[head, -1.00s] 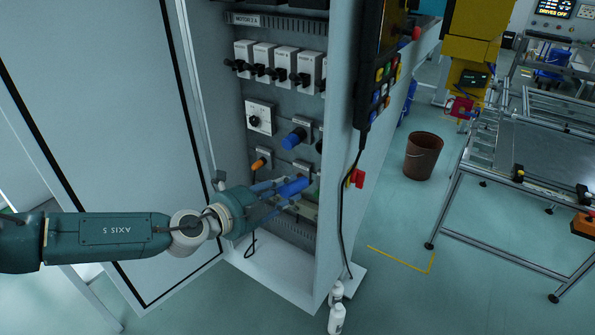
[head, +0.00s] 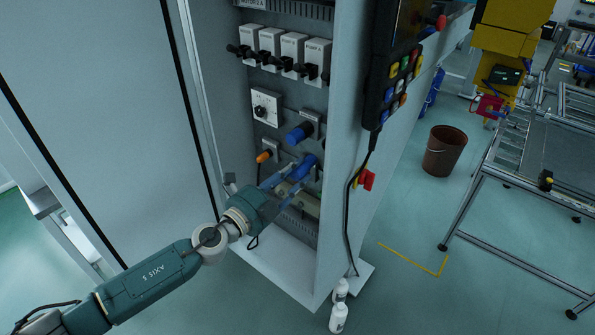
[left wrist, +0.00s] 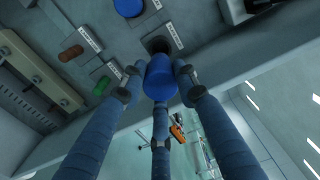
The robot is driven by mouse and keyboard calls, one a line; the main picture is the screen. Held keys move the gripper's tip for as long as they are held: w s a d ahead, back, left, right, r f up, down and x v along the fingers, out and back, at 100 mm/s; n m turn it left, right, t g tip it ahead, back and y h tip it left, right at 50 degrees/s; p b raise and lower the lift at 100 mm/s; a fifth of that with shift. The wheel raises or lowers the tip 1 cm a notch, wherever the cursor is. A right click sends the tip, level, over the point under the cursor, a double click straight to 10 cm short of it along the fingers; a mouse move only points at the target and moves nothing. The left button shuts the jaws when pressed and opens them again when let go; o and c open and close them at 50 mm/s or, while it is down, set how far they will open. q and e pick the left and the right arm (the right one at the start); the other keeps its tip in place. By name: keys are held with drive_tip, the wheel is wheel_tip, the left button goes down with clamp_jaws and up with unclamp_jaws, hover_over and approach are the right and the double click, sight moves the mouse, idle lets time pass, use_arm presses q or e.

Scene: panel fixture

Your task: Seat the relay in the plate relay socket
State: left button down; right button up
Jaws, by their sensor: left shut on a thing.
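My left gripper (head: 292,179) is shut on a blue cylindrical part (head: 304,166) in front of the cabinet's lower panel. The left wrist view shows this blue part (left wrist: 160,80) among the three fingers of the left gripper (left wrist: 158,92). No other thing looks like a relay, and its type cannot be read. A dark round socket (left wrist: 158,44) with a label beside it lies just beyond the part, which partly overlaps it in the picture. I cannot tell whether they touch. My right gripper is not in view.
Another blue knob-like piece (head: 299,134) and an orange-tipped plug (head: 264,156) sit on the panel near the gripper. A beige block (left wrist: 35,70) is at the left in the wrist view. The open cabinet door (head: 95,100) and a hanging pendant (head: 393,75) flank the opening.

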sight(309, 162)
use_arm(q)
drive_tip(key=shift+w+d+m, duration=0.25)
drive_tip(key=shift+m, duration=0.15)
drive_tip(key=shift+b+x, duration=0.4)
drive_tip(key=shift+x, duration=1.8)
drive_tip(key=shift+w+d, duration=0.15)
drive_tip(key=shift+w, duration=0.1)
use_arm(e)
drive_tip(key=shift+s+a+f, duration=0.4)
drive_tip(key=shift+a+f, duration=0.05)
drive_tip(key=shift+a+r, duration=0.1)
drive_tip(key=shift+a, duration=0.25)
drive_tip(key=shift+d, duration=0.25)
use_arm(q)
drive_tip(key=shift+w+d, duration=0.1)
